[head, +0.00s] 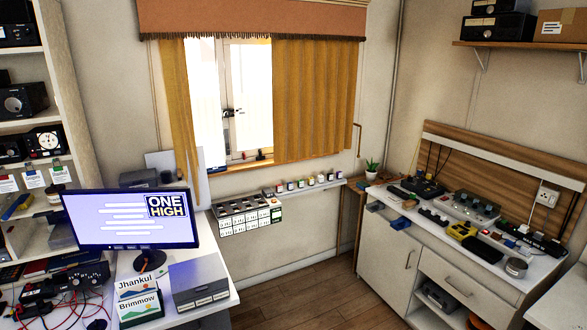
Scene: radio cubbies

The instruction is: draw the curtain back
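The yellow curtain hangs at the window (235,95) in two parts. The right panel (312,100) is wide and covers the right side of the window in vertical folds. The left panel (181,115) is narrow and hangs along the window's left side. Bare glass and a window latch show between them. A thin handle-like rod (358,140) is beside the right panel's outer edge. A brown fringed valance (255,18) hides the top of the curtain. My gripper is not in this view.
A desk with a monitor (130,218) and a grey box (199,285) stands at front left. A narrow ledge with small jars (310,181) runs below the window. A white cabinet (388,248) with radio gear is at right. Wooden floor (325,290) is clear between them.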

